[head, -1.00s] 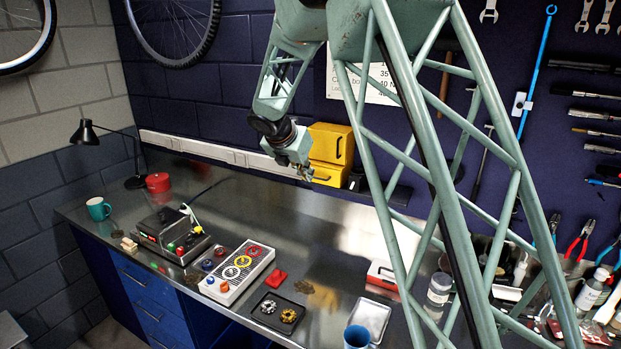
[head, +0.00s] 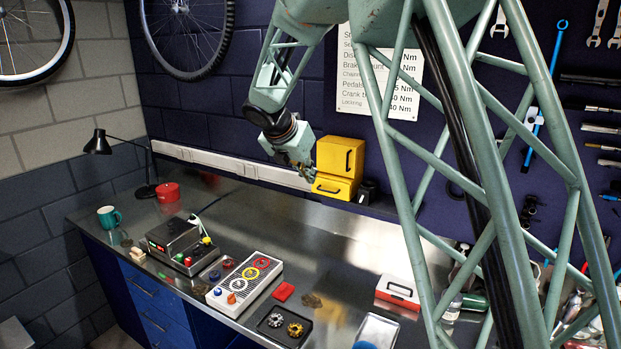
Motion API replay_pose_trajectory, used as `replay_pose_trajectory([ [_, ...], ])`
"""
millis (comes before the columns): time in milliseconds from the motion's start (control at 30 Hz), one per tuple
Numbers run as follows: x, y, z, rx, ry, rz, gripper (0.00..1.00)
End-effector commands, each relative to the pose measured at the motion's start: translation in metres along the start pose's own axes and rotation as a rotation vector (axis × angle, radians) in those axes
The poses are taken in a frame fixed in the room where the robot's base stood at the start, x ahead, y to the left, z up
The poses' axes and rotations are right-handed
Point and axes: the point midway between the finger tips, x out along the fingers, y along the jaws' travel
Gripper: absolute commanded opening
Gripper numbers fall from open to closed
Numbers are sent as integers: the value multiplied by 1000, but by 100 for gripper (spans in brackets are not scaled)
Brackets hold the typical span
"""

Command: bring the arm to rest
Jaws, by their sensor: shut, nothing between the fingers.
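My gripper (head: 308,176) hangs at the end of my arm, above the back part of the metal bench (head: 318,243). It is small in the head view, but its fingers look closed with nothing between them. It appears in front of or beside the yellow cabinet (head: 341,157); I cannot tell the exact gap. My arm's green lattice links cross the right half of the view and hide part of the wall and bench.
Below on the bench are a white panel with coloured rings (head: 244,281), a grey box with buttons (head: 178,247), a black tray with gears (head: 284,323), a red-and-white box (head: 397,292), a teal mug (head: 109,217) and a black lamp (head: 126,165). Tools hang at right.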

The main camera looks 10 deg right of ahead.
Motion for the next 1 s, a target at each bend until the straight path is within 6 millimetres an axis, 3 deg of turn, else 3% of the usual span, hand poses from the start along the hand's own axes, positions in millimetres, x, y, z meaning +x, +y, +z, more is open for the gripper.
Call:
replay_pose_trajectory([
  [267, 0, -1, 0, 3, 0, 0, 0],
  [467, -10, -17, -1, 67, 10, -5, 0],
  [1000, -67, -114, -17, 479, 68, -40, 0],
])
